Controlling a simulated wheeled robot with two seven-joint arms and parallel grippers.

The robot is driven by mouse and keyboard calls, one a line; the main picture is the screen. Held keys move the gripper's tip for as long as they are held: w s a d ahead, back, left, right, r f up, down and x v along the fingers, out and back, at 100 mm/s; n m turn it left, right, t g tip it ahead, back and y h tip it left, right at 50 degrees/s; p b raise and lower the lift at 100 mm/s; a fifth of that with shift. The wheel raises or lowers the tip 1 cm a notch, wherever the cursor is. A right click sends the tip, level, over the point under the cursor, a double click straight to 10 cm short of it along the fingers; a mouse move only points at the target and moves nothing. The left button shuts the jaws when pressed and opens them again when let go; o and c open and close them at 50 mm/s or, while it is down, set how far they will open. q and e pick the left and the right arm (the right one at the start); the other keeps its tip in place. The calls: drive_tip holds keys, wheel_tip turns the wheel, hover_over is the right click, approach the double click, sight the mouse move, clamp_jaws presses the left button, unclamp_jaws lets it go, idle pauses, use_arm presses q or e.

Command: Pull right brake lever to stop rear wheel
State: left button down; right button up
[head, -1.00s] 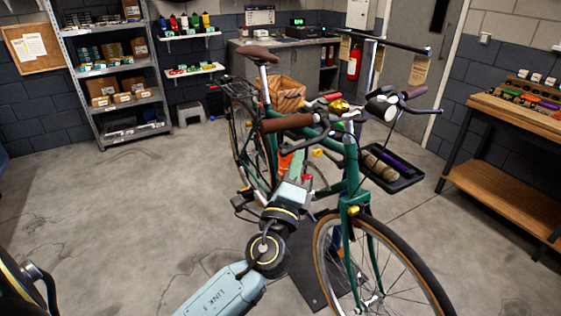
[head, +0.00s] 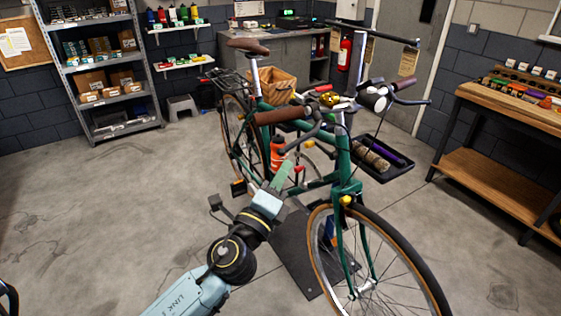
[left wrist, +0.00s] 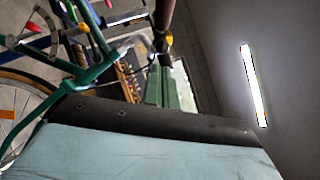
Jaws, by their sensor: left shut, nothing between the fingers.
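The green bike stands with its front wheel (head: 372,262) towards me. The brown grip at the picture's left (head: 282,117) has a dark brake lever (head: 300,141) under it, on the bike's right side. My left gripper (head: 287,168) is shut and empty, just below this lever, in front of the frame. I cannot tell whether it touches the lever. Its green fingers also show in the left wrist view (left wrist: 155,90), with the brown grip (left wrist: 164,14) beyond their tips. The rear wheel (head: 237,132) is partly hidden behind the frame. My right gripper is not in view.
An orange bottle (head: 277,152) sits on the frame close behind the gripper. A black tray (head: 400,170) stands behind the handlebar. A wooden bench (head: 480,175) is at the right and metal shelves (head: 95,70) at the left. The floor left of the bike is clear.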

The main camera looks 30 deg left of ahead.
use_arm(q)
drive_tip(key=b+v, duration=0.2)
drive_tip(key=v, duration=0.5)
drive_tip(key=shift+s+d+f+b, duration=0.15)
drive_tip(key=shift+s+f+b, duration=0.05)
drive_tip(key=shift+b, duration=0.15)
